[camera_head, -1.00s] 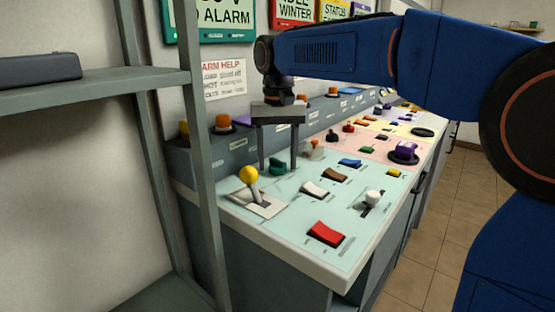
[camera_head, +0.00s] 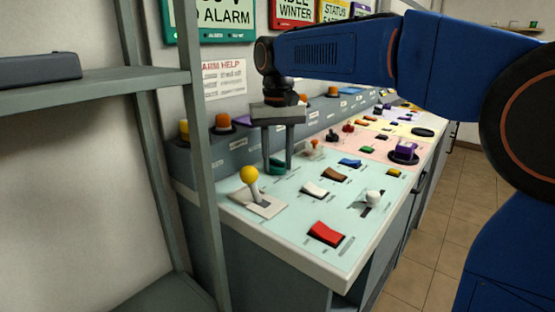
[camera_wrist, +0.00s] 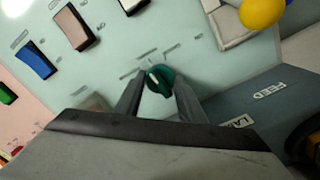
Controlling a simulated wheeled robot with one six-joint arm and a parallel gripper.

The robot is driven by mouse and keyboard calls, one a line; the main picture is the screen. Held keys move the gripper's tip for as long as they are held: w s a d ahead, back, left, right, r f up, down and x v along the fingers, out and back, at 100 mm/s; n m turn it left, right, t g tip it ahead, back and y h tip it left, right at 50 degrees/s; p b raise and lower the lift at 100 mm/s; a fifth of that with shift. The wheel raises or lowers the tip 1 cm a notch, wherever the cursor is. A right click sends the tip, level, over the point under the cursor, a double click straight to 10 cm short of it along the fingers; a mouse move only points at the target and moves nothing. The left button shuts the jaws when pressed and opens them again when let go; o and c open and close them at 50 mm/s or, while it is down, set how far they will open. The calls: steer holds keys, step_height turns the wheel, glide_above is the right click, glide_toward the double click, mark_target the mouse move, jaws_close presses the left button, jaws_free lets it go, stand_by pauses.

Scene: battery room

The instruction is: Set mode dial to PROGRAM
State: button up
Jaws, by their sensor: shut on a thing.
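The mode dial appears to be the dark green knob (camera_head: 277,167) on the pale green panel (camera_head: 310,258). In the wrist view the green knob (camera_wrist: 158,80) shows a pale pointer line and small marks around it. The label text is too small to read. My gripper (camera_head: 278,171) reaches down over the knob. Its two fingers stand on either side of the knob, shut on it.
A yellow-ball lever (camera_head: 249,174) stands close to the left of my gripper. A white rocker (camera_head: 315,189), a brown rocker (camera_head: 334,174), a red rocker (camera_head: 326,233) and a white-knobbed slider (camera_head: 373,198) are nearby. A grey shelf post (camera_head: 205,170) stands at the left.

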mark_target(278, 160)
steer(key=n, duration=0.4)
steer(key=shift+n, duration=1.7)
steer(key=o, duration=1.1)
steer(key=shift+c, duration=0.2)
step_height(278, 160, up, 17)
steer(key=shift+r, duration=0.2)
